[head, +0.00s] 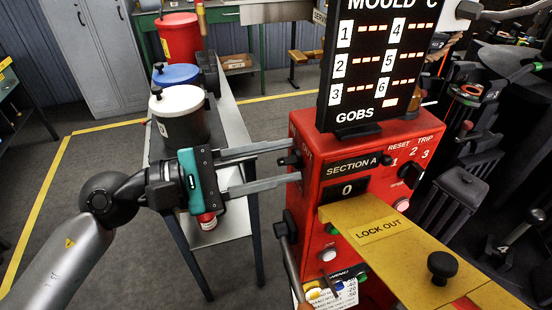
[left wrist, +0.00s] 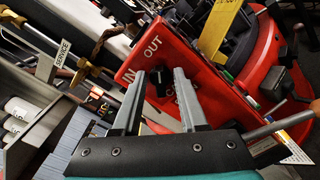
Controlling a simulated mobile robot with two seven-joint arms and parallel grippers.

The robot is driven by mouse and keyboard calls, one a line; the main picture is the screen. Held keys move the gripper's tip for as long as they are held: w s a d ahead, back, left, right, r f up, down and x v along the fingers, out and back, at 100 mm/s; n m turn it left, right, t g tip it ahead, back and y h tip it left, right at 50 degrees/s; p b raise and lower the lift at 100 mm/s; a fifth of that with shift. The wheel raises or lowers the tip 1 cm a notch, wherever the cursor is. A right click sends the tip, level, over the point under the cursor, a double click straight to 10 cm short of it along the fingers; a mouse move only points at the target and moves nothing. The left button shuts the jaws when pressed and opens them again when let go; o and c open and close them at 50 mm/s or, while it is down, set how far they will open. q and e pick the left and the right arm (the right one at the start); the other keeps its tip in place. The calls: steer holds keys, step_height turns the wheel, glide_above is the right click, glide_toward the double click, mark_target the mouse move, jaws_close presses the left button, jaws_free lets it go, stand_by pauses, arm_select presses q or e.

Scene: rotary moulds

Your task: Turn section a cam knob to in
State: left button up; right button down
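The red Section A box (head: 310,140) stands right of centre in the head view, with a "0" display on its front. The black cam knob (head: 289,160) is on its left side face. In the left wrist view the knob (left wrist: 158,88) sits on a red panel (left wrist: 178,48) marked IN and OUT; its pointer direction is not clear. My left gripper (head: 296,162) has a teal body and long grey fingers reaching to that face. It is open, its fingertips (left wrist: 159,76) on either side of the knob with gaps showing. My right gripper is not in view.
A yellow LOCK OUT bar (head: 385,240) crosses the box's front. A black mould display board (head: 375,65) stands above it. White (head: 180,100), blue (head: 177,74) and red (head: 180,38) containers are on a bench behind my left gripper. Dark machinery crowds the right.

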arm_select(q)
jaws_close()
steer(key=shift+n, duration=0.3)
steer(key=n+p, duration=0.2)
steer(key=n, duration=0.1)
steer(key=shift+w+r+n, duration=0.1)
steer(key=shift+r+n, duration=0.05)
steer(key=shift+n, duration=0.15)
steer(key=n+p, duration=0.3)
steer(key=n, duration=0.2)
steer(key=n+p, duration=0.3)
steer(key=n, duration=0.1)
steer(key=shift+w+a+r+n, duration=0.1)
steer(key=shift+w+n, duration=0.1)
steer(key=shift+n, duration=0.2)
steer(key=shift+n+p, duration=1.35)
steer(key=shift+n, duration=0.55)
steer(key=shift+w+f, duration=0.1)
steer(key=shift+f, duration=0.1)
steer(key=shift+o, duration=0.6)
jaws_free()
